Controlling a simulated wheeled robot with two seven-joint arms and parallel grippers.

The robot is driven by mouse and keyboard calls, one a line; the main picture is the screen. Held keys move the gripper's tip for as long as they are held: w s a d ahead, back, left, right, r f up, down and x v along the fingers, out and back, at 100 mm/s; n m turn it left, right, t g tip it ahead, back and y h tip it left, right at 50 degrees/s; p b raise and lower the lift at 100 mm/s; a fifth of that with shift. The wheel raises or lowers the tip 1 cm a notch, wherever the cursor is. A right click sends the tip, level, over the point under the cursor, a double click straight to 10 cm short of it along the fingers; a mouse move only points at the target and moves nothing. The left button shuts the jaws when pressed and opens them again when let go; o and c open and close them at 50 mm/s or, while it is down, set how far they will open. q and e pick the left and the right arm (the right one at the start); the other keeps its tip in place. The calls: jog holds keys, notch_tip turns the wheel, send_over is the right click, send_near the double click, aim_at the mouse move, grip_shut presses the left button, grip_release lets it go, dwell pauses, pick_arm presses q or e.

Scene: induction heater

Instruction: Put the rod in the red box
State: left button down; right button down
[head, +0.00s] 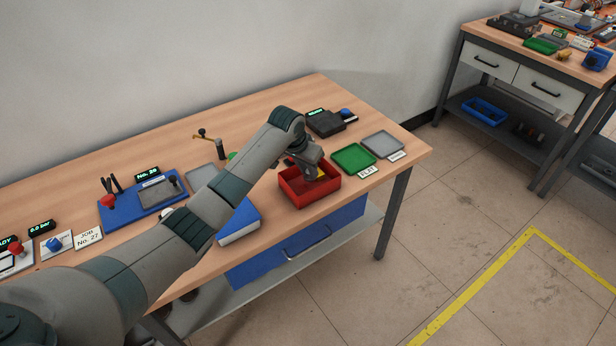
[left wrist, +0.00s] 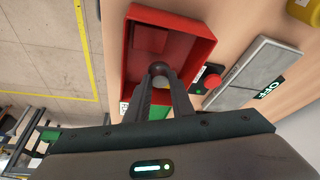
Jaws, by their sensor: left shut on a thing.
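The red box (head: 319,194) stands near the front edge of the workbench, toward its right end. It also shows in the left wrist view (left wrist: 129,55), with its open inside under my fingers. My left gripper (head: 309,171) points down over the box. In the left wrist view its two fingers (left wrist: 160,82) are shut on the rod (left wrist: 161,81), of which only a small grey rounded end shows between the fingertips. Whether the rod touches the box floor cannot be told. My right gripper is not in view.
A green tray (head: 354,158) and a grey tray (head: 382,144) lie to the right of the box. A blue block (head: 240,222) lies to its left, and a dark device (head: 325,123) stands behind. A second bench (head: 555,60) is at far right.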

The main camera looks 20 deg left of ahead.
aim_at(307, 177)
pick_arm(q)
notch_tip(307, 177, down, 3)
jog(key=shift+p, duration=0.5)
jog(key=shift+f, duration=0.25)
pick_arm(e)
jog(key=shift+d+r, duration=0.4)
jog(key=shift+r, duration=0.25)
pick_arm(q)
jog(key=c, duration=1.5)
grip_release()
jog(key=shift+f, duration=0.15)
jog(key=shift+c, duration=0.2)
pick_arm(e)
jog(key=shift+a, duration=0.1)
